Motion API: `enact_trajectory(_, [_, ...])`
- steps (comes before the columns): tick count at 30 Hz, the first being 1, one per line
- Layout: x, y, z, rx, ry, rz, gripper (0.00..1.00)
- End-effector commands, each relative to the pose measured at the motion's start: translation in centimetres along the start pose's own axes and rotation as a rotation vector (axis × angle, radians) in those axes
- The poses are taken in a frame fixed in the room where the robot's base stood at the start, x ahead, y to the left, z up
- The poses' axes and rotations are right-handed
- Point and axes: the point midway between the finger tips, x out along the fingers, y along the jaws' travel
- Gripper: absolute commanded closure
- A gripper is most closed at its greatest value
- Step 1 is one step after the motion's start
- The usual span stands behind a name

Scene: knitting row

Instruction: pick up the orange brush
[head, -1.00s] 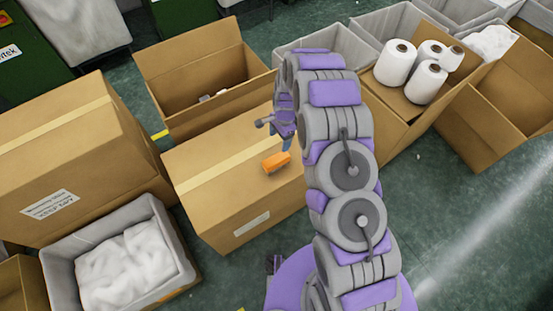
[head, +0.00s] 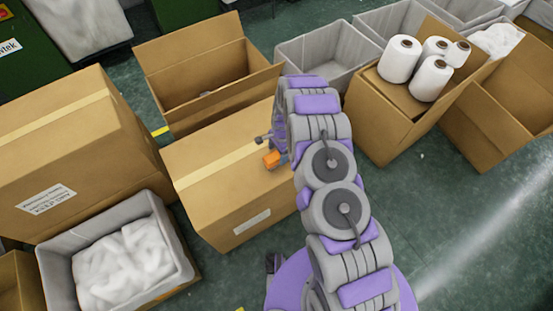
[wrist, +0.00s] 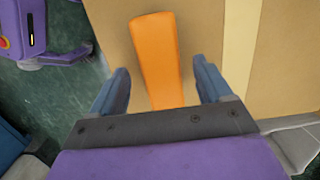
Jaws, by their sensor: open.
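The orange brush (head: 271,159) lies on top of the closed cardboard box (head: 215,165), near its right side. In the wrist view the brush (wrist: 157,55) runs lengthwise between the two blue fingers of my gripper (wrist: 160,82). The fingers are open, with a gap on each side of the brush. In the head view my arm hides most of the gripper and part of the brush. I cannot tell how far the fingertips are above the box top.
An open cardboard box (head: 205,85) stands behind, and a larger closed box (head: 60,150) stands at left. A grey bin of white cloth (head: 120,265) is at lower left. A box with several white yarn cones (head: 400,60) is at right. Green floor is clear at lower right.

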Motion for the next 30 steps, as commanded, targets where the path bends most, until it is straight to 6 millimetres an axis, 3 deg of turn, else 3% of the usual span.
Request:
enact_trajectory(7, [4.0, -0.3, 0.0, -0.001, 0.002, 0.005, 0.21])
enact_trajectory(16, [4.5, -0.4, 0.1, 0.0, 0.003, 0.002, 0.21])
enact_trajectory(30, [4.5, -0.3, 0.0, 0.0, 0.002, 0.002, 0.66])
